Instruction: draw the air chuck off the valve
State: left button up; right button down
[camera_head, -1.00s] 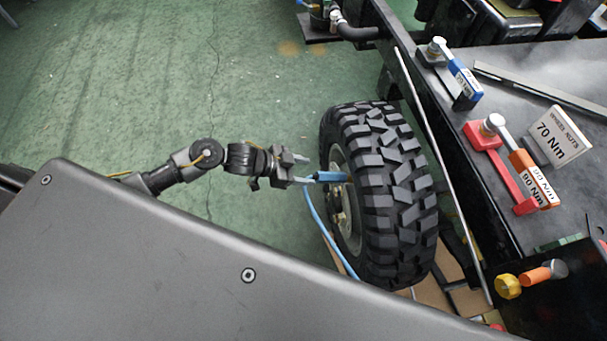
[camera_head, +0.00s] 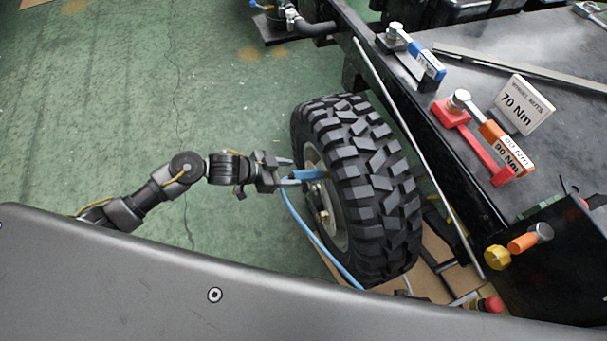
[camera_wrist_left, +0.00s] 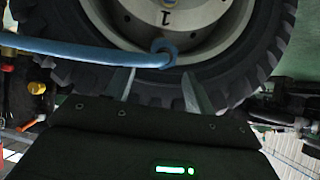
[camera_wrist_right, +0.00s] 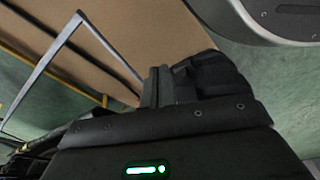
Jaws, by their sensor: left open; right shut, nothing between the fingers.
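The blue air chuck (camera_head: 309,174) sits at the hub side of the upright black tyre (camera_head: 365,190), with its blue hose (camera_head: 312,235) hanging down. The chuck's round end (camera_wrist_left: 163,47) also shows in front of the rim in the left wrist view. The valve is hidden behind the chuck. My left gripper (camera_head: 291,172) is open, its fingertips close to the chuck's near end. In the left wrist view the spread fingers (camera_wrist_left: 160,88) point at the wheel, on either side of the chuck's line; I cannot tell whether they touch it. My right gripper (camera_wrist_right: 157,85) is shut and empty, away from the chuck.
A black bench (camera_head: 490,110) right of the wheel carries a blue-handled tool (camera_head: 425,62), an orange-and-red one (camera_head: 500,145) and a 70 Nm sign (camera_head: 524,104). A thin metal rod (camera_head: 410,145) slants beside the tyre. Green floor (camera_head: 120,100) left of the wheel is clear.

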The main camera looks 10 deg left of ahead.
aim_at(302, 173)
pick_arm(q)
jog(key=b+x, duration=0.1)
jog(key=x, duration=0.2)
jog(key=shift+w+d+f+b, duration=0.1)
jog(key=shift+d+f+b, duration=0.1)
jog(key=shift+b, duration=0.2)
jog(key=shift+x, duration=1.05)
pick_arm(e)
notch_tip(302, 173, up, 6)
jog(key=w+a, duration=0.1)
jog(key=w, duration=0.2)
jog(key=shift+r+t, duration=0.15)
jog(key=shift+t, duration=0.15)
jog(key=shift+s+a, duration=0.1)
pick_arm(q)
jog(key=c, duration=1.1)
jog(key=shift+c, duration=0.2)
jog(key=shift+r, duration=0.1)
jog(key=shift+a+r, duration=0.1)
pick_arm(e)
jog(key=shift+r, duration=0.2)
